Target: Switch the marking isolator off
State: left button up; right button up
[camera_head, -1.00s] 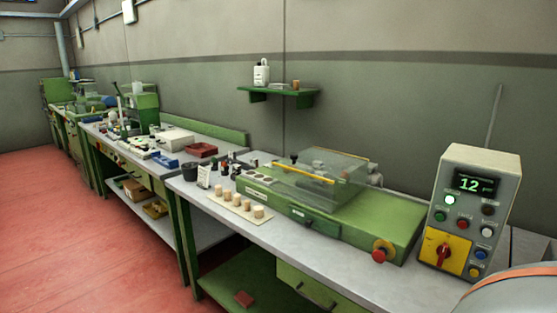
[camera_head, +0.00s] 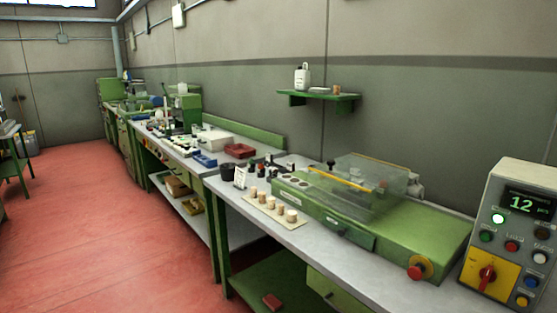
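The marking isolator looks to be the red rotary switch (camera_head: 487,277) on a yellow plate, low on the front of the grey control box (camera_head: 512,222) at the right edge. The red handle stands roughly upright, slightly tilted. The box's display (camera_head: 526,204) is lit and reads 12 in green. A white lamp (camera_head: 498,218) below it glows. Green, red, blue and other round buttons sit around it. Small labels are too blurred to read. Neither of my grippers is in view.
The green marking machine (camera_head: 390,228) with a clear cover and a red emergency button (camera_head: 416,271) stands left of the box. Several corks lie on a pale board (camera_head: 262,208) at the bench's front. The red floor (camera_head: 110,240) at left is open.

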aim_at(486, 275)
jog(key=z, duration=1.35)
jog(key=j+u, duration=0.2)
jog(key=k+j, duration=0.05)
